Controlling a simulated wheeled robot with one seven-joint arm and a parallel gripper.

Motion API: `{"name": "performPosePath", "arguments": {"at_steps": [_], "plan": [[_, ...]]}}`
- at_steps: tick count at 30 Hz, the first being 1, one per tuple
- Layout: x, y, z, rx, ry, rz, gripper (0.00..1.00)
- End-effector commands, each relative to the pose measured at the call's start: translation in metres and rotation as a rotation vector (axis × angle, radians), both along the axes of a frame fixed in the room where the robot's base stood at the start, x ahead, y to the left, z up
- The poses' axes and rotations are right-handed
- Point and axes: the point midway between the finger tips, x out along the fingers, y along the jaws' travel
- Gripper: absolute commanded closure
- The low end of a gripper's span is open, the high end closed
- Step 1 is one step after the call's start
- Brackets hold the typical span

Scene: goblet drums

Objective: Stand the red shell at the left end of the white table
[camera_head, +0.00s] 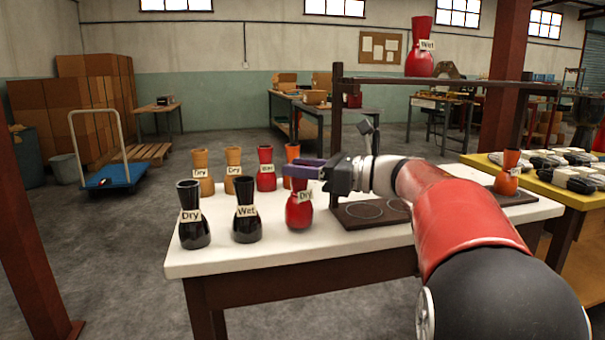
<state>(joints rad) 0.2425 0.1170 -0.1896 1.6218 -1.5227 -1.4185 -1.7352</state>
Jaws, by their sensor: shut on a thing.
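My gripper (303,170) is shut on the neck of a red shell (299,212) labelled "Dry". This shell is upright near the middle of the white table (225,263), just left of the dark rack; I cannot tell if its base touches the table. A second red shell (266,180), with a label hard to read, stands further back. A third red shell (420,60), labelled "Wet", stands on top of the rack (337,130). The fingers and arm hide part of the held shell's top and the table behind.
Black shells labelled "Dry" (194,230) and "Wet" (246,225) stand at the left front. Orange shells (202,185) (234,184) stand behind them, another (291,152) behind my gripper, and one (506,184) at the right. A yellow table (575,200) adjoins the right.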

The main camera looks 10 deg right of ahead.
Motion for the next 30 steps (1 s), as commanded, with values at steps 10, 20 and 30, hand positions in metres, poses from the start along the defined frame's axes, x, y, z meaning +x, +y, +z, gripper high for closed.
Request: {"name": "performPosePath", "arguments": {"at_steps": [10,20,30], "plan": [[-0.0004,-0.0002,-0.0111,0.0,-0.002,0.0,0.98],[-0.0004,-0.0003,-0.0129,-0.001,-0.001,0.0,0.4],[-0.0005,-0.0003,-0.0086,-0.001,-0.001,0.0,0.4]]}}
